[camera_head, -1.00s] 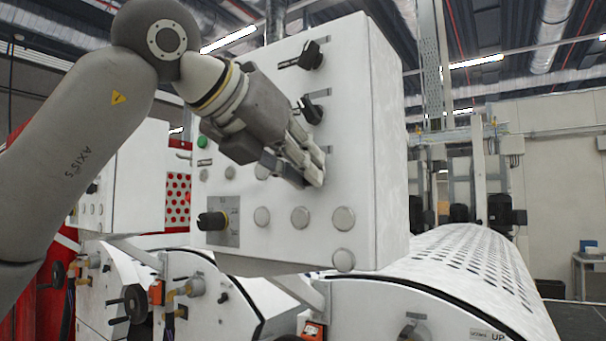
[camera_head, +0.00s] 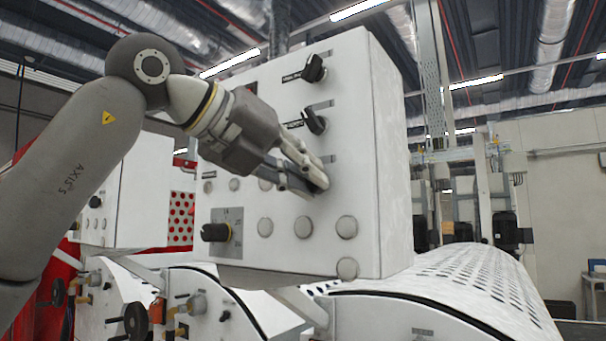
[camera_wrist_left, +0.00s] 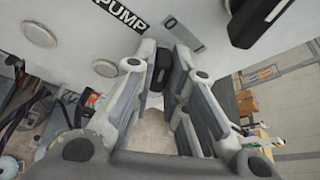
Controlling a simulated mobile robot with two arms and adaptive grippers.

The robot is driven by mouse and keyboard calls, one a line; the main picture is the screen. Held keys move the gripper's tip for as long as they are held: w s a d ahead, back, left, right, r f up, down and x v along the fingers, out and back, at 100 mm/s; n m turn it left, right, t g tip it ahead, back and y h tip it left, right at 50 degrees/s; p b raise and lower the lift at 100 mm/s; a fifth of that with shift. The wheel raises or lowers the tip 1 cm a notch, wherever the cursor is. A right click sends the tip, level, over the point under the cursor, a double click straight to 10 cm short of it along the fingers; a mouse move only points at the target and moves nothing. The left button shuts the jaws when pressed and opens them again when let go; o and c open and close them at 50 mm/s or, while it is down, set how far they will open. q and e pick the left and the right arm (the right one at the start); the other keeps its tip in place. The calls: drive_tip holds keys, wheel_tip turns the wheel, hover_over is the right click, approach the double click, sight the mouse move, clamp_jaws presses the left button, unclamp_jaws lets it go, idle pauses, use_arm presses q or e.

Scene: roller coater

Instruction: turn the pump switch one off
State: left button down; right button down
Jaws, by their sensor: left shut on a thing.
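A black rotary switch knob (camera_wrist_left: 160,66) sits between the fingers of my left gripper (camera_wrist_left: 163,85) in the left wrist view, beside a "PUMP" label (camera_wrist_left: 122,15) and a grey plate marked "0" (camera_wrist_left: 184,36). Any number after "PUMP" is not visible. In the head view my left gripper (camera_head: 317,185) is at the white control panel (camera_head: 365,185), shut on this lowest knob of the column and hiding most of it. Two more black knobs, the top one (camera_head: 314,68) and the middle one (camera_head: 316,121), are above it. My right gripper is not in view.
A larger black knob (camera_head: 215,232) is at the panel's lower left. Several round grey buttons (camera_head: 303,227) line the panel's lower part. A perforated white roller (camera_head: 470,270) lies to the right. Another white cabinet (camera_head: 135,190) stands at the left.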

use_arm(q)
drive_tip(key=c, duration=1.5)
unclamp_jaws()
drive_tip(key=shift+o, duration=0.2)
drive_tip(key=v, duration=1.2)
